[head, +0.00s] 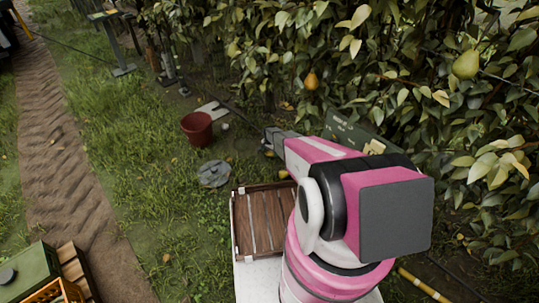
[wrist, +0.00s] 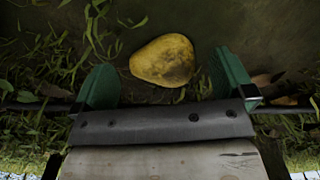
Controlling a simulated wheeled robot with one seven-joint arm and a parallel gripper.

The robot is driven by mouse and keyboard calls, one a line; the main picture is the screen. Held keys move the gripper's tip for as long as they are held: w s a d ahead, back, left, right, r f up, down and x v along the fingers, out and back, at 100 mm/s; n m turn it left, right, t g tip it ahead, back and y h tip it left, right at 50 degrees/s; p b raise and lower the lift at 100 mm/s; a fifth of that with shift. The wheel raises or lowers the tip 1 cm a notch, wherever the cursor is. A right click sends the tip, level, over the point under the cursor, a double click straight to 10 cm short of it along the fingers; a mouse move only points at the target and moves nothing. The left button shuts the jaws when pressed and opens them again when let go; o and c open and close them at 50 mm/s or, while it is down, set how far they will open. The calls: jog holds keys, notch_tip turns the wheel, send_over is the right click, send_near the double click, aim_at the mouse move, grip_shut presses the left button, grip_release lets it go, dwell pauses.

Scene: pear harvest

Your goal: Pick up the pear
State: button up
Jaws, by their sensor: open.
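A yellow pear (wrist: 163,60) with a dark, brownish patch on its lower right side lies on the ground in the wrist view. My gripper (wrist: 165,75) is open, with one green finger on each side of the pear's line. The pear lies ahead of the gripper's dark palm bar, between the fingers and nearer their tips. A gap shows on both sides, and no finger visibly touches it. In the head view my arm reaches down and away, and the fingers are mostly hidden.
A wooden crate (head: 235,228) stands beside my arm. A red bucket (head: 197,129) and a grey round lid (head: 214,173) are on the grass. An orange pear (head: 312,81) and a green pear (head: 466,65) hang in the foliage. A dark green sign (head: 343,126) stands behind my arm.

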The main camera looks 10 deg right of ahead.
notch_tip(320, 180, down, 3)
jog(key=shift+r, duration=0.15)
jog(key=c, duration=1)
jog(key=shift+r, duration=0.1)
